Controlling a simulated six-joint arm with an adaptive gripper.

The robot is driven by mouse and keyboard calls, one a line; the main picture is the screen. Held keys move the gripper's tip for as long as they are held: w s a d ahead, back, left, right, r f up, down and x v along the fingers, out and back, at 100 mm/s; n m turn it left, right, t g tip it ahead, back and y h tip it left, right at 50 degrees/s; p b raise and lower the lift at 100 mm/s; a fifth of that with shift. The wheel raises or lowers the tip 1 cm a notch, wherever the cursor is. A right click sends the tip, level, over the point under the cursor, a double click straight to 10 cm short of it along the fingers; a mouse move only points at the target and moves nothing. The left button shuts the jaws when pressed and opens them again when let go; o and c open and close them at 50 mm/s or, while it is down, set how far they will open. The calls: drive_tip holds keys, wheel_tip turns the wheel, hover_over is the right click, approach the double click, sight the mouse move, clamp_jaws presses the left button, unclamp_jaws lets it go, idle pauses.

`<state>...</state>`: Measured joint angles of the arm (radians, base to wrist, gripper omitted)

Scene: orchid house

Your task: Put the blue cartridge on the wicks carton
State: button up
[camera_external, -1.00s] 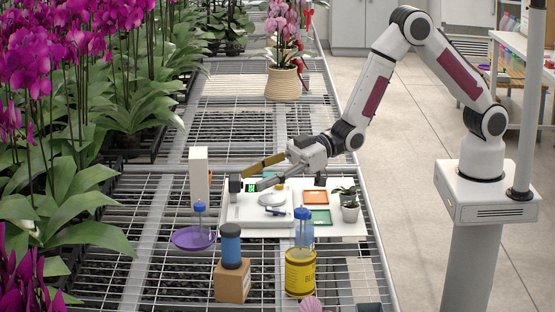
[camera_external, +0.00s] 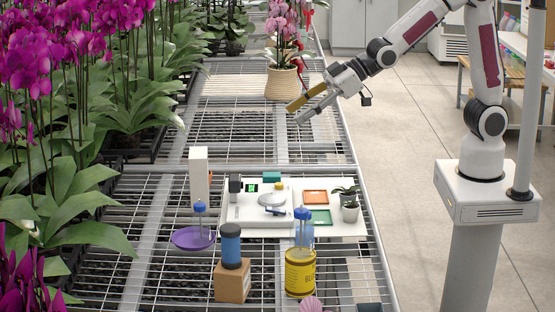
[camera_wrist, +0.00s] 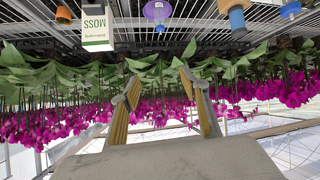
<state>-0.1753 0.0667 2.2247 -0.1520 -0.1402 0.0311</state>
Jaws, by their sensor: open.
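A blue cylinder with a dark top band, which looks like the blue cartridge (camera_external: 231,250), stands upright on a small brown carton (camera_external: 232,285) at the front of the bench. I take this to be the wicks carton; its label cannot be read. Both also show at the top of the wrist view, the cartridge (camera_wrist: 237,18) below the carton (camera_wrist: 228,4). My gripper (camera_external: 294,115) is open and empty, well behind and above them, near the pink orchid's pot. Its two fingers (camera_wrist: 160,77) are spread apart in the wrist view.
A white tray (camera_external: 245,211) holds a scale, coloured trays and small plants. A purple saucer (camera_external: 190,240) and a yellow tin (camera_external: 300,275) each bear a blue-topped bottle. A white moss box (camera_external: 198,170) stands behind. Orchids line the left. The mesh behind the tray is largely clear.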

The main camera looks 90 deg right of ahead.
drive_tip(key=s+d+m+g+h, duration=0.1)
drive_tip(key=s+d, duration=0.4)
drive_tip(key=s, duration=1.1)
drive_tip(key=s+d+m+g+h, duration=0.1)
drive_tip(key=s+d+g, duration=0.3)
drive_tip(key=s, duration=1.3)
drive_tip(key=shift+d+r+m+g, duration=0.3)
drive_tip(key=shift+d+m, duration=0.4)
drive_tip(key=shift+m, duration=0.1)
drive_tip(key=shift+s, duration=0.1)
